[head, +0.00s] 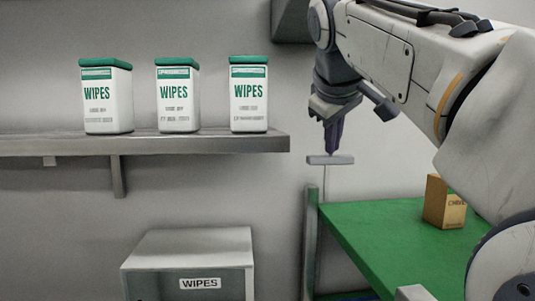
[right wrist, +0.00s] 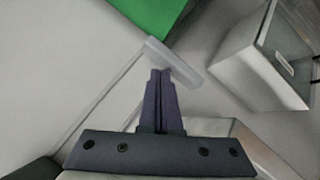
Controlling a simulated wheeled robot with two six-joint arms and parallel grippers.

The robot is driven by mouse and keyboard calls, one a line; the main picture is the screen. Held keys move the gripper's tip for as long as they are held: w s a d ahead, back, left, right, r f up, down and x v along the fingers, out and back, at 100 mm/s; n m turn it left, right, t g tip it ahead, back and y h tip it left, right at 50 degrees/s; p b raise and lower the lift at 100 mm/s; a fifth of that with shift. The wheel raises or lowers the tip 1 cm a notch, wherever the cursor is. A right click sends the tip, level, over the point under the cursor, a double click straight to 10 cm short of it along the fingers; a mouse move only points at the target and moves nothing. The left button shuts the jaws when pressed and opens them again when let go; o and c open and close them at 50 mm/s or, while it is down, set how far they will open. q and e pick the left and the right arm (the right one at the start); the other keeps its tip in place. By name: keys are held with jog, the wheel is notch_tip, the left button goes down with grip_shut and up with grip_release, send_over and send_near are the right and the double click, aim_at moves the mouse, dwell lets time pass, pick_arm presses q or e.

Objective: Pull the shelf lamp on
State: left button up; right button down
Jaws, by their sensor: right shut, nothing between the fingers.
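A pale grey bar-shaped handle (head: 330,160) hangs level in front of the wall, right of the shelf's end. My right gripper (head: 333,149) points down with its fingertips at the top of the bar. In the right wrist view the dark fingers (right wrist: 160,73) are together, and the bar (right wrist: 174,62) lies across just beyond their tips. I cannot tell whether they touch it. Nothing shows between the fingers. A dark grey housing (head: 290,22) sits at the top, partly cut off; I cannot tell whether it is the lamp. My left gripper is not in view.
A wall shelf (head: 200,146) holds three white WIPES canisters (head: 178,98) with green lids. Below stands a grey box (head: 190,262) labelled WIPES. A green-topped table (head: 380,235) at right carries a small brown carton (head: 444,203).

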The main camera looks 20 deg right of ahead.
aim_at(332, 157)
jog(key=shift+f+b, duration=0.4)
jog(key=shift+f, duration=0.15)
jog(key=shift+r, duration=0.1)
dwell(0.3)
jog(key=shift+r+p, duration=1.4)
jog(key=shift+p, duration=0.05)
notch_tip(332, 157, up, 3)
jog(key=p, duration=0.2)
jog(key=shift+f+p, duration=0.2)
jog(key=shift+p, duration=0.1)
jog(key=shift+r, duration=0.2)
jog(key=shift+w+r, duration=0.15)
jog(key=shift+r, duration=1.35)
